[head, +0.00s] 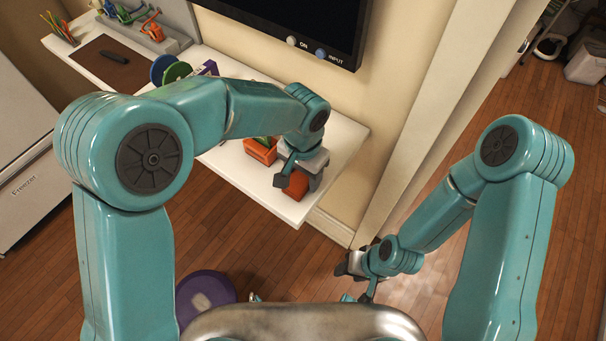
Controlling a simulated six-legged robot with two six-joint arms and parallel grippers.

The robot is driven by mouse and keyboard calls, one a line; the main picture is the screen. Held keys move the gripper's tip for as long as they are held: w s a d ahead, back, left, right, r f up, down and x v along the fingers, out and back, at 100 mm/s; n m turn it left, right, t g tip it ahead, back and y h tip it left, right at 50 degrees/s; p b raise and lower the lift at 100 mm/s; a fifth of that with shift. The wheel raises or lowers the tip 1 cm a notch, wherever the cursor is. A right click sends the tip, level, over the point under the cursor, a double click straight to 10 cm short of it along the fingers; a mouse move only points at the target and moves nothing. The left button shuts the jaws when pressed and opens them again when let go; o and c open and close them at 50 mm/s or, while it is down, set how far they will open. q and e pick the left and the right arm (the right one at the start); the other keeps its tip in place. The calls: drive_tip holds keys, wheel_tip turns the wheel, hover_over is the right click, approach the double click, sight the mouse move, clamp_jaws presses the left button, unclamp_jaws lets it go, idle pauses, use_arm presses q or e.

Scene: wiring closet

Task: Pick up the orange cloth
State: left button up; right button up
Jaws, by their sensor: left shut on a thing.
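The orange cloth (298,187) is at the right end of the white shelf, between the fingers of my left gripper (299,176). My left gripper points down and is shut on the cloth. The gripper hides the cloth's upper part, and I cannot tell whether its lower edge touches the shelf. My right gripper (352,272) is low, in front of the door frame and above the floor, away from the cloth. Its fingers are too small and partly hidden to tell if they are open or shut.
The white shelf (240,175) runs along the wall. An orange box (261,151) with green items stands left of the cloth. Green (177,72) and blue (161,66) discs stand farther back. A dark screen (300,22) hangs above. A purple round object (205,297) is on the floor.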

sight(303, 176)
use_arm(q)
wheel_tip(303, 176, up, 20)
drive_tip(key=shift+p, duration=0.45)
